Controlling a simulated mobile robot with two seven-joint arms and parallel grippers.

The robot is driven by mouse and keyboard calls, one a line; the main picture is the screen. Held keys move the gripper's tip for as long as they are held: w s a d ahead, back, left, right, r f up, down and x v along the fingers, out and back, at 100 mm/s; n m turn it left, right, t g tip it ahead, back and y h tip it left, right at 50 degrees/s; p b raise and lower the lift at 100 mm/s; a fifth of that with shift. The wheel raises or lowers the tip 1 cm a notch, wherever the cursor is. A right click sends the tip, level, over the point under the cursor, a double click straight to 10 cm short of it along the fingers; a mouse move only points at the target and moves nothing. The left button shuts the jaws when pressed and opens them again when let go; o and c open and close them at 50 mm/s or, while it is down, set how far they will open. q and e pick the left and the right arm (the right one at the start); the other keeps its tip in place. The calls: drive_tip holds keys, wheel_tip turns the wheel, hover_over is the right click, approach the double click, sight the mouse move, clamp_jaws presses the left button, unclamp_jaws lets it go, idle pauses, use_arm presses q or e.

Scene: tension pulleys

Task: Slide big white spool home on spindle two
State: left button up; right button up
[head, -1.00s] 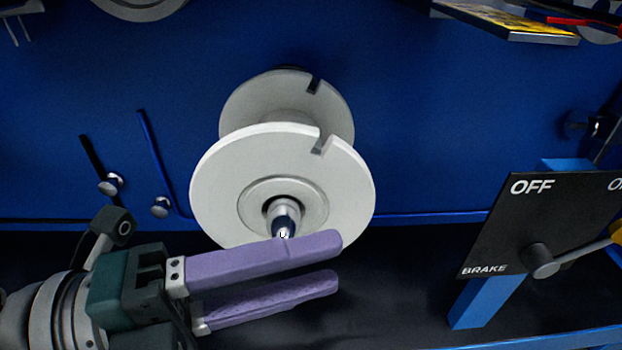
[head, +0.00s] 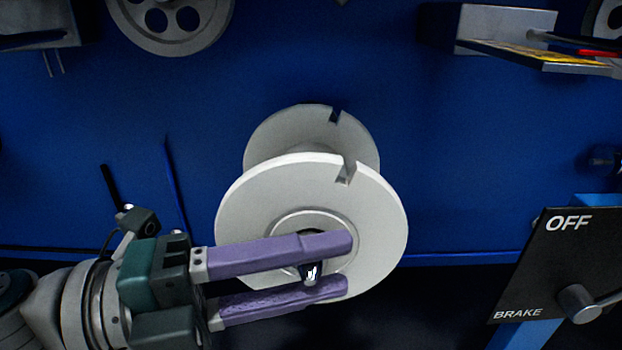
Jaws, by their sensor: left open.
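The big white spool (head: 300,190) sits on a spindle that stands out from the blue wall. Its two flanges each show a dark notch at the top. The spindle's metal tip (head: 311,272) shows through the hub of the near flange. My left gripper (head: 350,265) is open in front of the near flange, with one purple finger above the spindle tip and one below it. The fingers hide part of the hub. I cannot tell whether they touch the spool or how close the far flange is to the wall. My right gripper is not in view.
A black brake panel (head: 565,262) marked OFF, with a knob, stands at the lower right. A grey wheel with holes (head: 172,22) is at the top left. A shelf with a yellow item (head: 530,52) juts out at the upper right.

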sight(310, 223)
use_arm(q)
drive_tip(key=shift+w+b, duration=1.95)
drive_tip(key=shift+w, duration=0.95)
drive_tip(key=shift+w+a+f+b, duration=0.1)
drive_tip(key=shift+f+b, duration=0.05)
drive_tip(key=shift+b, duration=0.15)
drive_tip(key=shift+p, duration=0.3)
drive_tip(key=s+p, duration=0.2)
drive_tip(key=shift+s+r+p, duration=0.1)
drive_tip(key=shift+r+p, duration=0.25)
drive_tip(key=s+p, duration=0.2)
drive_tip(key=s, duration=0.2)
drive_tip(key=shift+f, duration=0.15)
drive_tip(key=shift+s+f+p, duration=0.1)
drive_tip(key=shift+s+p, duration=0.4)
drive_tip(key=shift+s, duration=0.25)
